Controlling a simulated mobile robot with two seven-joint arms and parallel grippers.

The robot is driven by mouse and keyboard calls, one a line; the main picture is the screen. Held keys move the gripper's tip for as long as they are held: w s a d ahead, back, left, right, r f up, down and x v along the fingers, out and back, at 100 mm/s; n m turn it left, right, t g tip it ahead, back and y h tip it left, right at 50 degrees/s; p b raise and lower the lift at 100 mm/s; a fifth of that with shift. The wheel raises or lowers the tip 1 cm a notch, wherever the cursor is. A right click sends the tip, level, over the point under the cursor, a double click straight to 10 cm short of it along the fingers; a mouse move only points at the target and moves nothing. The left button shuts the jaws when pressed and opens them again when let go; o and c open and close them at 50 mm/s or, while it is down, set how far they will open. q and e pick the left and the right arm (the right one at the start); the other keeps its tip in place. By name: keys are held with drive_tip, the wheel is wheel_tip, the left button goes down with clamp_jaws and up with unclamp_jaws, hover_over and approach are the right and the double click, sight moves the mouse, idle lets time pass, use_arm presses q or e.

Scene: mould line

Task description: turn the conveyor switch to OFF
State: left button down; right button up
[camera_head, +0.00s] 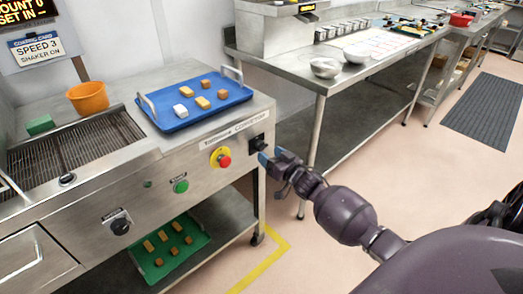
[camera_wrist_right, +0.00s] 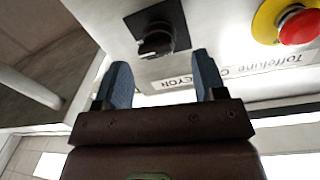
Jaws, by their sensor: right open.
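The conveyor switch (camera_head: 257,142) is a black rotary knob on a dark square plate at the right end of the machine's front panel. It also shows in the right wrist view (camera_wrist_right: 156,43), where its markings are too small to read. My right gripper (camera_head: 268,157) is just to the right of and in front of the switch. In the right wrist view my right gripper (camera_wrist_right: 163,75) has its blue fingers apart, with nothing between them. The knob lies just beyond the fingertips, apart from them. My left gripper is out of view.
A red emergency button on yellow (camera_head: 223,159) sits left of the switch, with a green button (camera_head: 181,186) and another black knob (camera_head: 119,225) further left. A blue tray (camera_head: 190,122) with several pieces lies above.

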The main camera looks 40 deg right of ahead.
sight(263, 149)
drive_tip(key=w, duration=0.3)
drive_tip(key=shift+w+f+b, duration=0.15)
drive_tip(key=shift+b, duration=0.2)
drive_tip(key=shift+w, duration=0.55)
drive_tip(key=shift+c, duration=0.3)
drive_tip(key=c, duration=0.7)
